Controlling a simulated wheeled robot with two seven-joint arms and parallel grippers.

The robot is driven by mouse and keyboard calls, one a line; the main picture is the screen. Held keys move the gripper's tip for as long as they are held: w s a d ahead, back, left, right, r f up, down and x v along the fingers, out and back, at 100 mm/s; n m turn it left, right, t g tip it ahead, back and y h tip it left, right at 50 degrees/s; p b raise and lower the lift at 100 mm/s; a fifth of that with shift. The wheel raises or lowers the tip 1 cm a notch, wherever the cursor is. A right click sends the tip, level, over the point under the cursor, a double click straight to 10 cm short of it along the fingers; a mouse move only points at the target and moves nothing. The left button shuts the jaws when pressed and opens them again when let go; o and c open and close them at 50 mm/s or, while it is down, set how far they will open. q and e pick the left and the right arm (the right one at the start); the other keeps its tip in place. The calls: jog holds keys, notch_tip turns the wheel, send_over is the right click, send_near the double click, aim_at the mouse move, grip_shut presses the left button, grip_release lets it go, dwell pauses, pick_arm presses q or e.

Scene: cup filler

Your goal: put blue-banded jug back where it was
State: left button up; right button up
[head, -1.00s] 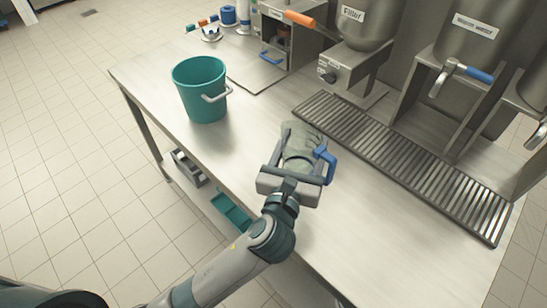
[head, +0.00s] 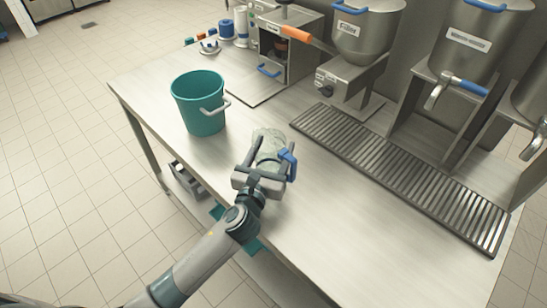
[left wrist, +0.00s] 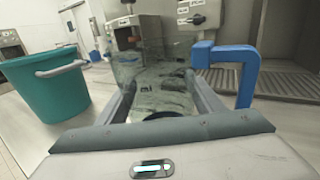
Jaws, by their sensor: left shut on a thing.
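The blue-banded jug (head: 268,147) is a clear container with a blue handle (head: 289,164). My left gripper (head: 262,172) is shut on it, with a finger on each side. In the left wrist view the jug (left wrist: 155,85) fills the space between the fingers, its blue handle (left wrist: 236,70) to the right. The jug looks roughly upright over the steel table, right of the teal bucket; I cannot tell if its base touches the table. Its lower part is hidden by my gripper. My right gripper is not in view.
The teal bucket (head: 199,108) with a pale handle stands on the table (head: 345,215) at the left. A slotted drip grate (head: 400,165) runs below the dispensers (head: 362,35). Small bottles and a blue roll (head: 227,28) stand at the back. The table's front right is clear.

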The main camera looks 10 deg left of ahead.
pick_arm(q)
jog(key=shift+f, duration=0.15)
notch_tip(320, 180, down, 3)
jog(key=shift+r, duration=0.1)
jog(key=shift+f, duration=0.5)
jog(key=shift+f+b, duration=0.1)
jog(key=shift+b, duration=0.2)
jog(key=o, duration=1.6)
jog(key=shift+c, duration=0.2)
jog(key=shift+s, duration=0.15)
